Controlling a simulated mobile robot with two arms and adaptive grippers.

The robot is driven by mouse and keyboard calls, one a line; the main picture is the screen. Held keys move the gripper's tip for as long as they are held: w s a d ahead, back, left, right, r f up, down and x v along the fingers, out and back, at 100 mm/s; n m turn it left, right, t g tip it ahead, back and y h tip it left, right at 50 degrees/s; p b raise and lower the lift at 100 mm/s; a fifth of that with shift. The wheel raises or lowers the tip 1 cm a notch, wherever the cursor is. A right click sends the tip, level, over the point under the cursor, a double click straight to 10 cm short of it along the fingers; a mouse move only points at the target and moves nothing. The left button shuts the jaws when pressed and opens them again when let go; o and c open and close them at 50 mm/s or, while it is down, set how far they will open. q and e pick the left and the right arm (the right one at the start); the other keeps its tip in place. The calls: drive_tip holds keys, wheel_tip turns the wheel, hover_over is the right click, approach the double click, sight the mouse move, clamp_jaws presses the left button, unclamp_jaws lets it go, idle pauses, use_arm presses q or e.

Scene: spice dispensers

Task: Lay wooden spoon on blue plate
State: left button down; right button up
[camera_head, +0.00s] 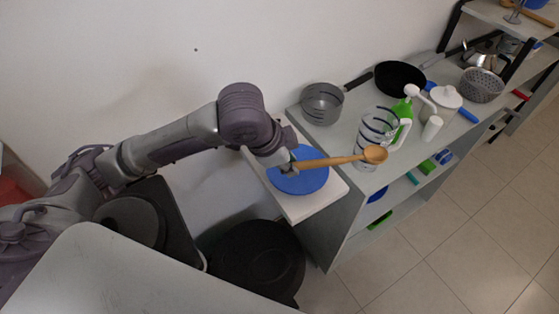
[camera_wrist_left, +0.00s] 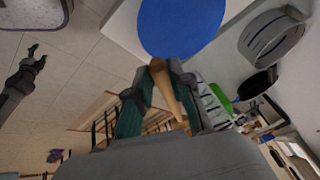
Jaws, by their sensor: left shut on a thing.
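My left gripper (camera_head: 289,167) is shut on the wooden spoon (camera_head: 335,161) near the end of its handle. The spoon's bowl points right, past the plate, toward the glass jug. The blue plate (camera_head: 306,182) lies on a small white stand, under the gripper and the handle. In the left wrist view, the spoon (camera_wrist_left: 166,84) sits between the fingers of the left gripper (camera_wrist_left: 160,66), and the plate (camera_wrist_left: 180,25) shows just beyond. Contact between spoon and plate cannot be told. My right gripper (camera_wrist_left: 37,54) appears small at the left of the wrist view, its fingers apart and empty.
The white stand (camera_head: 329,196) adjoins a shelf (camera_head: 338,134). Tiled floor lies right.

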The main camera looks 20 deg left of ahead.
use_arm(q)
drive_tip(key=w+a+f, duration=0.1)
drive_tip(key=a+f, duration=0.2)
drive_tip(key=w+a+f+p, duration=0.1)
drive_tip(key=a+f, duration=0.2)
drive_tip(key=w+a+f, duration=0.1)
drive_tip(key=a+f, duration=0.2)
drive_tip(key=f, duration=0.1)
drive_tip(key=shift+a+p, duration=0.25)
drive_tip(key=shift+p, duration=0.15)
drive_tip(key=c, duration=1)
unclamp_jaws()
drive_tip(key=shift+c, duration=0.2)
drive_tip(key=v, duration=1.2)
drive_tip(key=shift+b, duration=0.35)
